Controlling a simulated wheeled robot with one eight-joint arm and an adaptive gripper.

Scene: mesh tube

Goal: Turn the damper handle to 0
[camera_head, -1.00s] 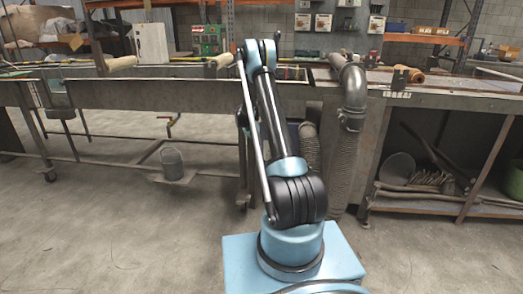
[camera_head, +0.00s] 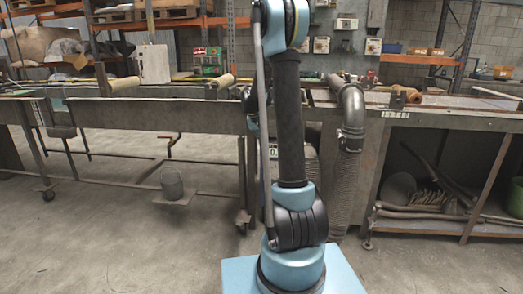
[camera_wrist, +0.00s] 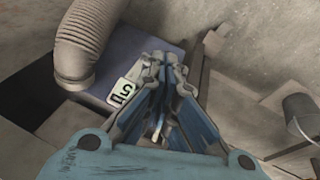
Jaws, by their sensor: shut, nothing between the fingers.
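In the wrist view my gripper (camera_wrist: 167,68) is shut and empty, its two fingertips close together over a blue-grey box (camera_wrist: 172,48). A white label (camera_wrist: 124,92) with black digits is on the box, just left of the fingers; its digits look like a 5 and a 0, seen sideways. A small pale rod (camera_wrist: 157,128) shows between the finger links, and I cannot tell whether it is the damper handle. No handle shows clearly. In the head view my arm hides the gripper and most of the box; part of the label (camera_head: 273,153) shows beside the arm.
A grey bucket (camera_head: 172,182) stands left of my arm. The long workbench (camera_head: 170,118) crosses ahead, with a metal duct (camera_head: 352,110) at right. The floor in front is clear.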

